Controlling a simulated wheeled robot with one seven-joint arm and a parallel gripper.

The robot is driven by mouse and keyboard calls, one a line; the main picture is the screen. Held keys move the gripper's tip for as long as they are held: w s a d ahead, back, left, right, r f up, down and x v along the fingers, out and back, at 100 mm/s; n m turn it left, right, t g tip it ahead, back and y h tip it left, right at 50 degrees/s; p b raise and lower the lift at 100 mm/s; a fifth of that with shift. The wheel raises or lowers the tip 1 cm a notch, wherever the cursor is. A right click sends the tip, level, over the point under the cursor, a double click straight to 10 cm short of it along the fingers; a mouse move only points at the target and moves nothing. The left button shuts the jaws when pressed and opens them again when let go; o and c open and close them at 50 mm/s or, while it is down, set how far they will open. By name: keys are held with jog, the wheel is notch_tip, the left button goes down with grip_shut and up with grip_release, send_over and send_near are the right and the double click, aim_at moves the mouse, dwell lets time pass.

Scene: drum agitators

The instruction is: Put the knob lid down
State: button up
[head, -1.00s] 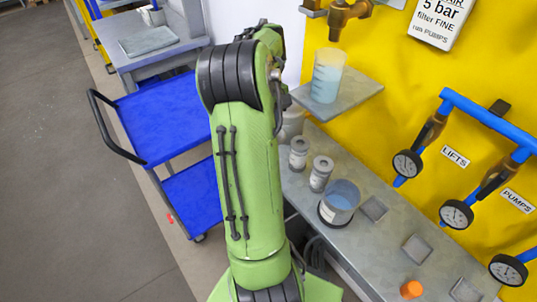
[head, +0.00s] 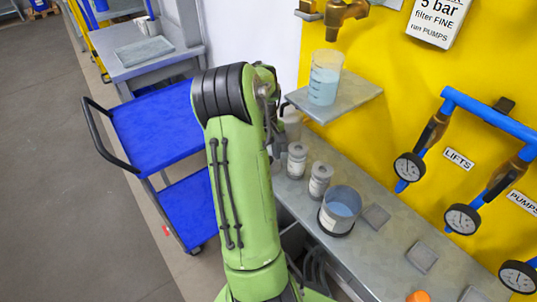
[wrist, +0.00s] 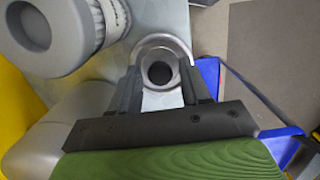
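I cannot tell how far the lid is below the fingertips. In the head view my gripper and the lid are hidden behind my green arm.
A grey-capped labelled can (wrist: 68,30) stands close to my fingers. The grey bench (head: 385,235) holds small cans (head: 319,181), a wide beaker (head: 340,208) and square plates (head: 422,256). A shelf (head: 352,96) holds a taller beaker (head: 324,77). A blue cart (head: 155,130) stands left.

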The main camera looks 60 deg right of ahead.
jog(key=shift+o, duration=0.2)
notch_tip(320, 180, up, 12)
jog(key=w+p, duration=0.1)
jog(key=p, duration=0.3)
jog(key=shift+w+d+r, duration=0.15)
jog(key=shift+w+d, duration=0.15)
jog(key=shift+d, duration=0.1)
jog(key=shift+w+a, duration=0.1)
jog(key=w+a+r+n+t+h, duration=0.15)
jog(key=w+a+r, duration=0.25)
jog(key=a, duration=0.6)
jog(key=w+a+r+n+t+y, duration=0.1)
jog(key=w+a+r+t, duration=0.2)
jog(key=a, duration=0.6)
jog(key=s+a+n+t, duration=0.1)
jog(key=s+a, duration=0.3)
jog(key=a, duration=0.5)
jog(key=s+a+n+t, duration=0.1)
jog(key=s+a+n, duration=0.1)
jog(key=s+a, duration=0.3)
jog(key=a, duration=0.4)
jog(key=shift+s+t, duration=0.15)
jog(key=shift+t, duration=0.2)
